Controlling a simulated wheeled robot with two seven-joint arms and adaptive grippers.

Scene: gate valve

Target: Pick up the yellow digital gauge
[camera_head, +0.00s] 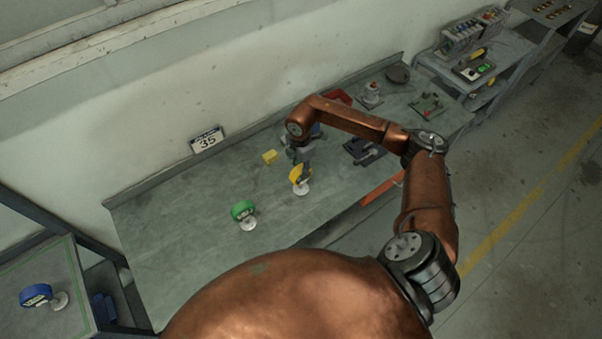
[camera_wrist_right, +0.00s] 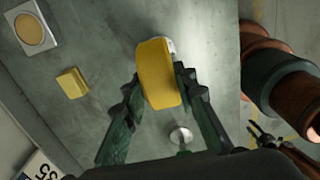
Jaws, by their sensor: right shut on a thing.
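The yellow digital gauge (camera_head: 297,174) is on the grey workbench (camera_head: 180,245) in the head view, with a whitish round foot at its lower end. My right gripper (camera_head: 301,160) reaches down to it from above. In the right wrist view the yellow gauge (camera_wrist_right: 158,75) sits between the two dark fingers of my right gripper (camera_wrist_right: 160,90), which are shut on its sides. Its display face is not visible there. I cannot tell whether its foot touches the bench.
A green gauge (camera_head: 243,210) stands to the left on the bench. A small yellow block (camera_head: 269,157) lies behind the gripper. A blue gauge (camera_head: 36,295) is on a separate table at lower left. Dark parts (camera_head: 364,151) lie to the right. The bench's left part is clear.

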